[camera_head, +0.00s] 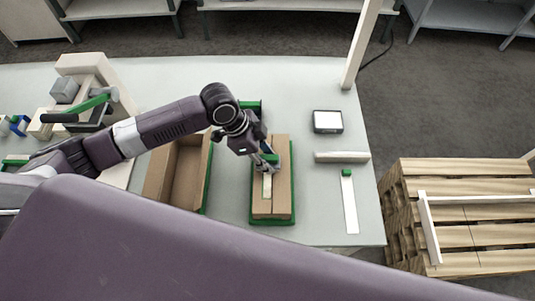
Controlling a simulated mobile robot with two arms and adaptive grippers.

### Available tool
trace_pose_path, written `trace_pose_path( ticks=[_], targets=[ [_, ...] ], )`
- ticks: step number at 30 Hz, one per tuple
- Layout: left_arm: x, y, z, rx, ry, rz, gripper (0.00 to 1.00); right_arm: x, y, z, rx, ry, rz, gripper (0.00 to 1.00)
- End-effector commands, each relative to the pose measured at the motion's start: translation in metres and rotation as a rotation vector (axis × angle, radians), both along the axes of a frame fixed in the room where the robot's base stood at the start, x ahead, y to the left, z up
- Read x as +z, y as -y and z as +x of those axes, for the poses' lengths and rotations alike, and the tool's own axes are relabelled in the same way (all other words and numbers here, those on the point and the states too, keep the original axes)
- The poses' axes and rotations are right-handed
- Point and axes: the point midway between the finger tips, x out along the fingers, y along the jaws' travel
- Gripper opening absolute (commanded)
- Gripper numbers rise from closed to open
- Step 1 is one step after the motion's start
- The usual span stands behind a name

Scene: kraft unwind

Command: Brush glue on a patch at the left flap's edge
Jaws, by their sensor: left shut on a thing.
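A brown cardboard box (284,180) with two long top flaps lies on a green-edged base in the middle of the table. The left flap (257,200) runs along its left side, and a pale strip (267,188) shows along the middle gap between the flaps. My left gripper (267,163) is over the far half of the box, pointing down. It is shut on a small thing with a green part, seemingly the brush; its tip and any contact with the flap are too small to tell. My right gripper is not in view.
An open brown box (187,172) stands left of the flapped box. To the right lie a dark-framed pad (327,121), a pale bar (342,157) and a white strip with a green end (349,205). A wooden pallet (470,185) stands beyond the table's right edge.

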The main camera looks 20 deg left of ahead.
Motion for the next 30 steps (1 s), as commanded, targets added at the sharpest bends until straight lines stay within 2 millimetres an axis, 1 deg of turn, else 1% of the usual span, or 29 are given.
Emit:
trace_pose_path(
  ticks=[1, 3, 10, 16, 21, 30],
  targets=[
    [-0.002, 0.001, -0.006, -0.002, -0.006, 0.001, 0.12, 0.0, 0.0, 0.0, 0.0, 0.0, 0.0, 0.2],
    [-0.001, 0.002, -0.01, -0.003, -0.006, 0.002, 0.12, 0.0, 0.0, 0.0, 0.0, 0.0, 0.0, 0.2],
    [0.0, 0.003, -0.015, -0.002, -0.004, 0.002, 0.12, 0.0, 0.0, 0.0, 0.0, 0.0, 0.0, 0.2],
    [0.001, 0.006, -0.026, -0.002, -0.004, 0.001, 0.12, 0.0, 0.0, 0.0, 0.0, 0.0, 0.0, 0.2],
    [0.001, 0.007, -0.029, -0.001, -0.003, 0.001, 0.12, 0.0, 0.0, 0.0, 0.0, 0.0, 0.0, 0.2],
    [0.0, 0.012, -0.041, -0.001, -0.003, 0.0, 0.12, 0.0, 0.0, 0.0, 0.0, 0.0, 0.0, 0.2]
  ],
)
